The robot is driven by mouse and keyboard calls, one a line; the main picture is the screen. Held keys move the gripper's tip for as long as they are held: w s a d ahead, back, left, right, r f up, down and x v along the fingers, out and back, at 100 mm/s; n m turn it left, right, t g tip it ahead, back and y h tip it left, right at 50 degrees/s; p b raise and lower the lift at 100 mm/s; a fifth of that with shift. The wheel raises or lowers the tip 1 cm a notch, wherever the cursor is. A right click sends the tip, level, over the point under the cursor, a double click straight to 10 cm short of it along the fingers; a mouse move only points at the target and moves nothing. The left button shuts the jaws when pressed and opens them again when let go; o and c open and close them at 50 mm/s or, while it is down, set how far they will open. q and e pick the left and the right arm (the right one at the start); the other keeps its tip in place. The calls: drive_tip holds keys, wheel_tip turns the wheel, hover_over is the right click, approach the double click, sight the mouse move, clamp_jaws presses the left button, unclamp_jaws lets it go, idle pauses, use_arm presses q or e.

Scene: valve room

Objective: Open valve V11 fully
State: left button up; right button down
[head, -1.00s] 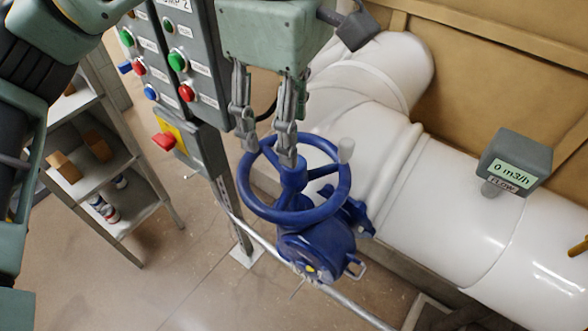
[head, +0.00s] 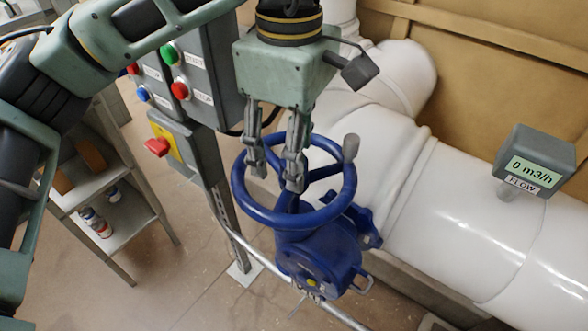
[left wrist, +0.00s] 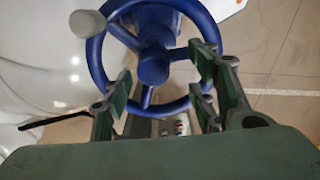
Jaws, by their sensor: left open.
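A blue handwheel (head: 250,210) with a grey knob (head: 350,148) on its rim sits on a blue valve body (head: 325,262) beside the white pipe. No V11 label is readable. My left gripper (head: 276,172) is open, pointing down, with its fingers at the far left part of the wheel. In the left wrist view, the open left gripper (left wrist: 162,85) has its fingers on either side of a stretch of the handwheel rim (left wrist: 165,107), with the hub (left wrist: 153,66) in front of them. I cannot tell whether a finger touches the wheel. My right gripper is not in view.
A flow meter (head: 532,165) on the white pipe (head: 450,215) reads 0 m3/h. A control box (head: 195,70) with buttons and a red switch (head: 158,147) stand behind my arm. A thin metal rail (head: 238,238) runs by the valve. A shelf (head: 100,185) is at left.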

use_arm(q)
drive_tip(key=shift+w+d+f+b, duration=0.2)
drive_tip(key=shift+f+b, duration=0.5)
drive_tip(key=shift+f, duration=0.35)
drive_tip(key=shift+w+d+f+b, duration=0.1)
drive_tip(key=shift+w+f+b, duration=0.1)
drive_tip(key=shift+f+b, duration=0.65)
drive_tip(key=shift+f, duration=0.15)
drive_tip(key=shift+c, duration=0.3)
